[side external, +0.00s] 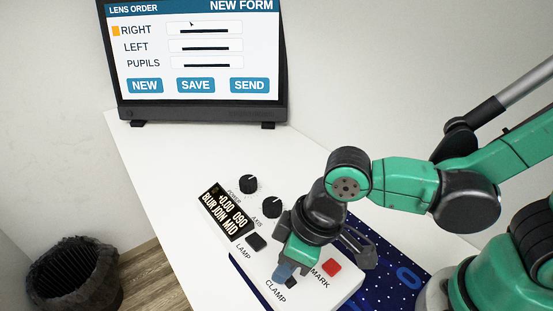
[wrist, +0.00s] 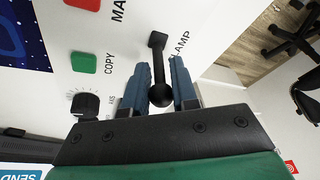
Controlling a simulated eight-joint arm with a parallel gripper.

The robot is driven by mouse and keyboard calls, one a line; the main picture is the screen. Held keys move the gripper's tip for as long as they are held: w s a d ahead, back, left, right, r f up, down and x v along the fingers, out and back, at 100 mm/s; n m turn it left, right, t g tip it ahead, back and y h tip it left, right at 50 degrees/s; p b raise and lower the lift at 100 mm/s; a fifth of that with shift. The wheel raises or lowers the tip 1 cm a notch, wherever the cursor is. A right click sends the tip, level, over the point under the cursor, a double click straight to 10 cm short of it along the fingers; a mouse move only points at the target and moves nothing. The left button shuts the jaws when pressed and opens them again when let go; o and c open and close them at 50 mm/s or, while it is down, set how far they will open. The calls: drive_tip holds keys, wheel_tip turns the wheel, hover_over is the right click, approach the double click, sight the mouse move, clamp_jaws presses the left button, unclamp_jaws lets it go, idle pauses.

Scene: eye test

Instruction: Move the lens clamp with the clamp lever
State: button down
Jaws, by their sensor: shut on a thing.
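The clamp lever (wrist: 158,65) is a black rod with a ball end on the white control panel (side external: 325,296). In the wrist view the ball end sits between the two blue fingers of my gripper (wrist: 160,90), which is shut on it. The lever's other end is a black block beside a partly hidden label reading "LAMP". In the side external view my gripper (side external: 285,272) is low over the panel by the CLAMP label and hides most of the lever. The lens clamp itself cannot be made out.
A red MARK button (side external: 332,267) and a green COPY button (wrist: 84,62) are close to my gripper. Two black knobs (side external: 248,184), a black LAMP switch (side external: 256,242) and a display (side external: 228,211) share the panel. A monitor (side external: 195,108) stands behind; white tabletop (side external: 175,170) between is clear.

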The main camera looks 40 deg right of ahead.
drive_tip(key=shift+s+t, duration=0.3)
drive_tip(key=shift+t, duration=0.45)
drive_tip(key=shift+s+t, duration=0.3)
drive_tip(key=shift+t, duration=0.45)
drive_tip(key=c, duration=0.7)
unclamp_jaws()
drive_tip(key=shift+r, duration=0.15)
drive_tip(key=shift+v, duration=2.7)
drive_tip(key=shift+s, duration=0.1)
